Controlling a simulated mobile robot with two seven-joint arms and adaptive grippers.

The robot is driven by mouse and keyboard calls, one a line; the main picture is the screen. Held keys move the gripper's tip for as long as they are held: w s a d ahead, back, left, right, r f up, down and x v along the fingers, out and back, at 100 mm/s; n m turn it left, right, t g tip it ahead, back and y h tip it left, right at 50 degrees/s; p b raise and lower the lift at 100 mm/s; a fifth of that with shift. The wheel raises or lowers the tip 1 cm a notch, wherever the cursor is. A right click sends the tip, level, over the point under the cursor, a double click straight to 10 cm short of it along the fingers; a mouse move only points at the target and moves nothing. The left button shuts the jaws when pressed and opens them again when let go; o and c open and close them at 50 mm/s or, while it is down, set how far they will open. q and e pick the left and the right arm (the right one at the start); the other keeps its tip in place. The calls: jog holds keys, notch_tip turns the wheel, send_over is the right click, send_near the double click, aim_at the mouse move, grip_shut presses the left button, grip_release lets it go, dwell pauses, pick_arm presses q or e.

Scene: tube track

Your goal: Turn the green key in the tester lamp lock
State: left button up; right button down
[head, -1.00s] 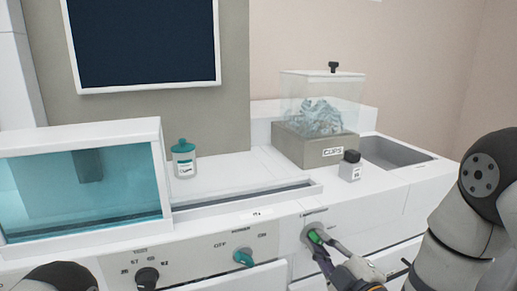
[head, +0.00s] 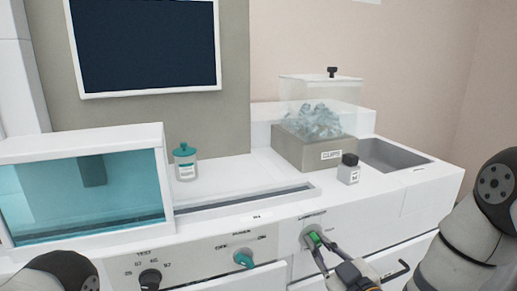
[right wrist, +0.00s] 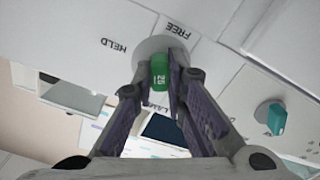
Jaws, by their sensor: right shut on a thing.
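The green key (head: 314,238) sits in the round lamp lock (head: 307,230) on the front panel, right of the power knob. My right gripper (head: 316,246) is shut on the key, one finger on each side. In the right wrist view the key (right wrist: 159,72) stands between the fingertips (right wrist: 160,82) in front of the pale round lock plate (right wrist: 150,46). The labels HELD (right wrist: 114,47) and FREE (right wrist: 183,31) show upside down there. Which label the key points to, I cannot tell. My left gripper is out of view.
The teal power knob (head: 243,259) and black test knob (head: 150,279) are left of the lock. A grey basin (head: 391,155) is at right.

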jog(key=shift+w+r+m, duration=0.1)
jog(key=shift+r+m, duration=0.3)
jog(key=shift+m, duration=0.7)
jog(key=shift+a+f+m, duration=0.1)
jog(key=shift+f+m, duration=0.05)
jog(key=shift+m, duration=0.55)
jog(key=c, duration=1.8)
grip_release()
jog(key=shift+m, duration=0.3)
jog(key=shift+o, duration=1.3)
jog(key=shift+w+f, duration=0.1)
jog(key=shift+f, duration=0.1)
